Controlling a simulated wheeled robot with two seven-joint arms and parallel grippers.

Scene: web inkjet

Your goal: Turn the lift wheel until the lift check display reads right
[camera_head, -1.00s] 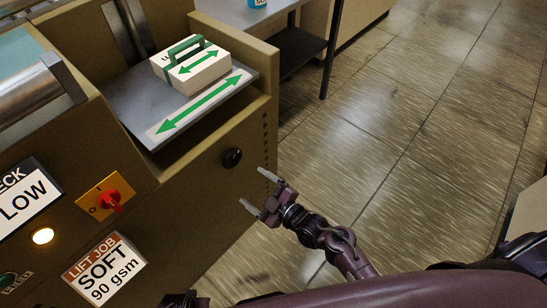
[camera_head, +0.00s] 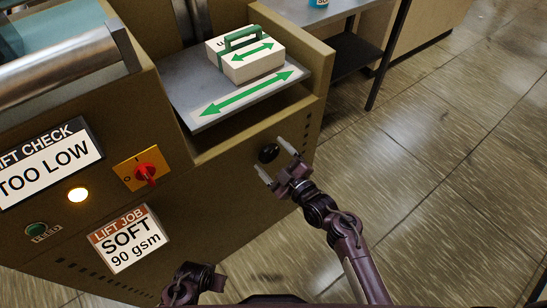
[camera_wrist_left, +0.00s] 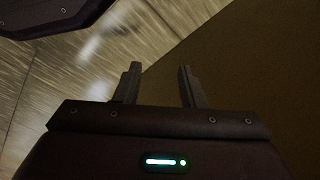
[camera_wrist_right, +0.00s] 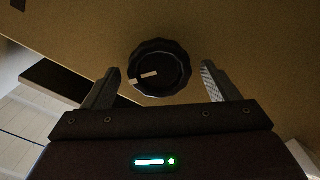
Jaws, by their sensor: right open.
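The lift wheel is a small black knob (camera_head: 268,153) on the front of the tan machine. In the right wrist view the knob (camera_wrist_right: 160,68) shows a pale pointer mark and lies ahead of and between the fingers. My right gripper (camera_head: 274,160) is open at the knob, its fingers on either side; I cannot tell if they touch it. The lift check display (camera_head: 48,165) reads "TOO LOW". My left gripper (camera_wrist_left: 158,85) is open and empty beside the machine's side, low in the head view.
A card (camera_head: 126,240) reads "LIFT JOB SOFT 90 gsm". A red switch (camera_head: 147,174), a lit amber lamp (camera_head: 78,195) and a green button (camera_head: 37,229) are on the front. A paper block (camera_head: 246,58) sits on the grey plate (camera_head: 190,90). Tiled floor (camera_head: 440,200) is clear at right.

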